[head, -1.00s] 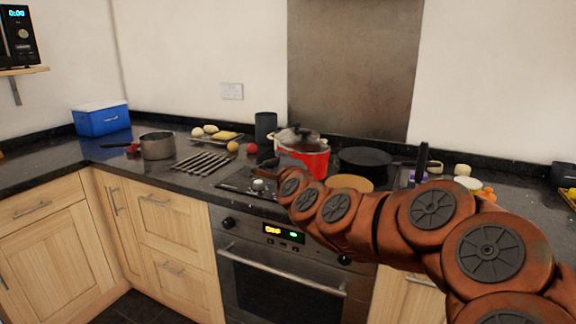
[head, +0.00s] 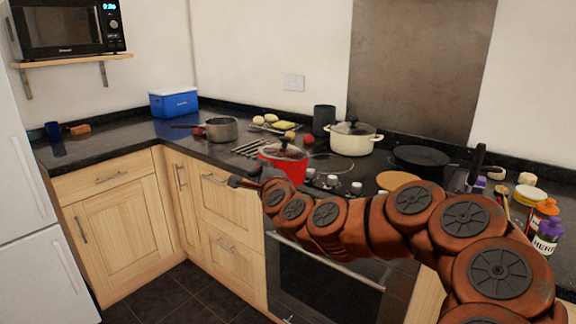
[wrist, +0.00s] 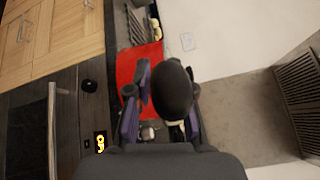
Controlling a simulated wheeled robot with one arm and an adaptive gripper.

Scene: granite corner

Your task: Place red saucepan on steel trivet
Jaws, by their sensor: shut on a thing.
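The red saucepan (head: 284,168), with a lid, is at the front left of the hob in the head view. It hides the right part of the steel trivet (head: 246,148), a slatted rack on the counter. I cannot tell whether it hangs above the counter or touches it. My gripper (head: 258,174) is at its front left side, partly hidden by my arm. In the wrist view the purple fingers of my gripper (wrist: 162,98) are closed around a dark rounded part, apparently the handle. The red saucepan wall (wrist: 136,68) shows beyond them.
A cream lidded pot (head: 352,140) stands at the back of the hob, and a black frying pan (head: 420,158) to its right. A steel saucepan (head: 222,130) stands left of the trivet. A tray (head: 268,127) with food lies behind. The counter further left has free room.

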